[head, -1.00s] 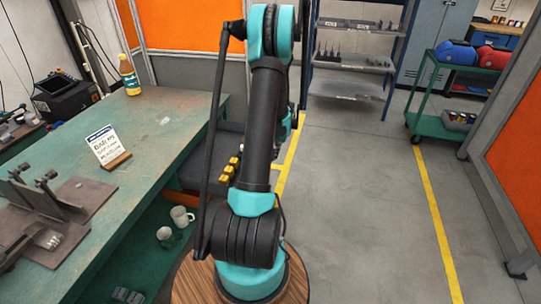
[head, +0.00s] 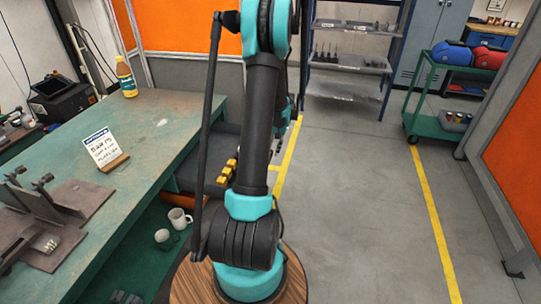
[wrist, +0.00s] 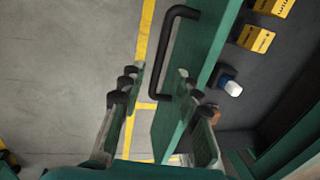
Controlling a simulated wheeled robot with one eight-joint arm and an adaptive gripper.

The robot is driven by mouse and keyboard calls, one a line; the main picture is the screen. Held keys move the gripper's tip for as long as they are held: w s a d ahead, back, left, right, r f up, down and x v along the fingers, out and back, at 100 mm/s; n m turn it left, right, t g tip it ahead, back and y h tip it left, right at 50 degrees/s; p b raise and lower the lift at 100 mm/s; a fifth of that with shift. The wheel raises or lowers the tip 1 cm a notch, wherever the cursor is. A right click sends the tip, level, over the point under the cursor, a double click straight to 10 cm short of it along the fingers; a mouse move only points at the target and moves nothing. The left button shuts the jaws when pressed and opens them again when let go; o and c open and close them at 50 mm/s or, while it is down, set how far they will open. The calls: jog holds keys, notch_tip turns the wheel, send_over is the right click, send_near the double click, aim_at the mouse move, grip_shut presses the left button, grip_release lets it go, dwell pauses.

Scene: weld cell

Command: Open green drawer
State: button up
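The green drawer's front (wrist: 205,45) shows in the wrist view with its black bar handle (wrist: 165,50) on the left face. The drawer stands open: its dark inside shows right of the front, with yellow blocks (wrist: 256,39) and a blue-and-white item (wrist: 230,86) in it. My gripper (wrist: 158,80) is open, with its fingertips apart on either side of the handle's lower end. I cannot tell whether a finger touches it. In the head view the drawer's grey inside (head: 205,160) juts from the bench, and my arm hides its front.
The green workbench (head: 165,110) at left holds a bottle (head: 126,77), a sign (head: 103,150) and a metal fixture (head: 60,200). Mugs (head: 179,218) stand on its lower shelf. A shelf rack (head: 350,60) and a green cart (head: 428,125) stand behind. The floor (head: 345,200) at right is clear.

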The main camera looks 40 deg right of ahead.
notch_tip(320, 180, up, 7)
jog(key=s, duration=0.1)
jog(key=shift+d+r, duration=0.2)
jog(key=shift+d, duration=0.25)
jog(key=a+r+n+h, duration=0.1)
jog(key=a+r+n, duration=0.15)
jog(key=a, duration=0.85)
jog(key=a+r+n, duration=0.2)
jog(key=a+r, duration=0.1)
jog(key=a, duration=0.8)
jog(key=s+a+f+n+t, duration=0.1)
jog(key=s+a+n, duration=0.1)
jog(key=s+a, duration=0.4)
jog(key=s+a+f+n+t, duration=0.1)
jog(key=s+a+n, duration=0.2)
jog(key=s+a, duration=0.4)
jog(key=a, duration=0.5)
jog(key=shift+a+n, duration=0.35)
